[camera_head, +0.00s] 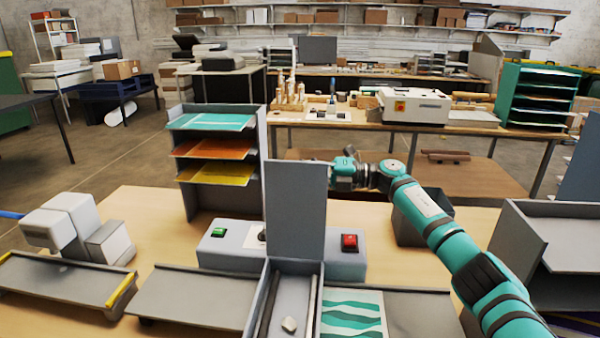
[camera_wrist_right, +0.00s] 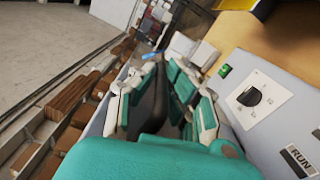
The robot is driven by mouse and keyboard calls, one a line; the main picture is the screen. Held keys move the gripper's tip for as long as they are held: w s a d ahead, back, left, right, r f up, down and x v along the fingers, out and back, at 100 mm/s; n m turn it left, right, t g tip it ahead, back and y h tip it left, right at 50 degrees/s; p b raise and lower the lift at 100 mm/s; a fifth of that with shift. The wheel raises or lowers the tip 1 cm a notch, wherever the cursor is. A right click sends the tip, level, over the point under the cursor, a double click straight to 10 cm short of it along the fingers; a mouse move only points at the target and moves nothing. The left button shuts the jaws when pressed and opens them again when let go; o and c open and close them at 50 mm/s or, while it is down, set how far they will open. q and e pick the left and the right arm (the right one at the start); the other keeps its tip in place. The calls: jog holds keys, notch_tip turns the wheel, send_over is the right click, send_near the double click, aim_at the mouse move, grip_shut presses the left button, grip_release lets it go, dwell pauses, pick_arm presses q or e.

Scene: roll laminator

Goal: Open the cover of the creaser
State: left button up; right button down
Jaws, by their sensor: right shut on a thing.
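The creaser (camera_head: 217,246) stands on the wooden table, a grey body with a green button, a dial and a red button. Its grey cover (camera_head: 296,205) stands upright above the body, and the bed in front of it lies exposed with dark bars and a small pale piece. My right gripper (camera_head: 335,177) reaches in from the right at the cover's upper right edge, its fingertips hidden behind the cover. In the right wrist view, the right gripper (camera_wrist_right: 165,105) is shut on the cover, with the dial panel (camera_wrist_right: 252,98) beside it. My left gripper is not in view.
A sheet with teal waves (camera_head: 352,314) lies right of the bed. A rack of coloured sheets (camera_head: 183,200) stands behind. A white device (camera_head: 62,222) sits at left, a dark bin (camera_head: 408,232) behind my right arm, and a grey shelf unit (camera_head: 520,233) at right.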

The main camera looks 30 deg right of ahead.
jog(key=shift+f, duration=0.1)
jog(key=c, duration=1.4)
grip_release()
jog(key=shift+c, duration=0.2)
jog(key=shift+o, duration=0.3)
jog(key=shift+a+f, duration=0.1)
jog(key=shift+f, duration=0.15)
jog(key=shift+s, duration=0.1)
jog(key=v, duration=1.2)
jog(key=shift+r, duration=0.45)
